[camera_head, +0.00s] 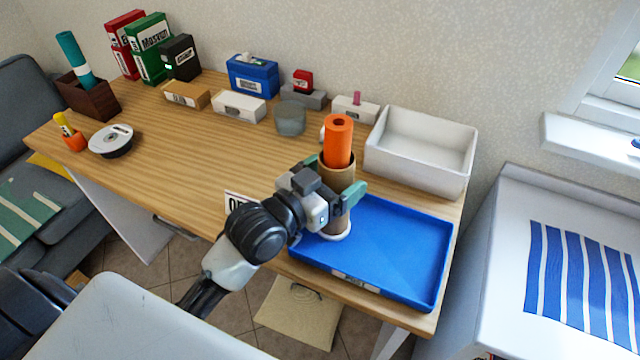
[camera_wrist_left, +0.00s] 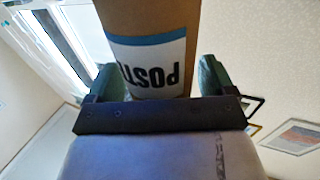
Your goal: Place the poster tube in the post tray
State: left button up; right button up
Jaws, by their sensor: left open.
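The poster tube (camera_head: 340,172) is a brown cardboard cylinder with an orange roll (camera_head: 338,140) sticking out of its top. It stands upright, its pale round base seen over the left part of the blue tray (camera_head: 400,250). My left gripper (camera_head: 334,180) is open, with its green fingers on either side of the tube. In the left wrist view the tube (camera_wrist_left: 150,20) rises between the two fingers (camera_wrist_left: 152,80), with a white and blue label reading "POST" upside down. Small gaps show beside it. The gripper hides part of the tube's middle. My right gripper is out of view.
A white open bin (camera_head: 420,150) stands behind the tray. A grey-green round container (camera_head: 290,118), a white box (camera_head: 240,106) and a blue box (camera_head: 252,76) stand along the back. A tape reel (camera_head: 111,140) lies at left. The table's left middle is clear.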

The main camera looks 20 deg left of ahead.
pick_arm(q)
jog(key=p+v, duration=0.1)
jog(key=v, duration=1.1)
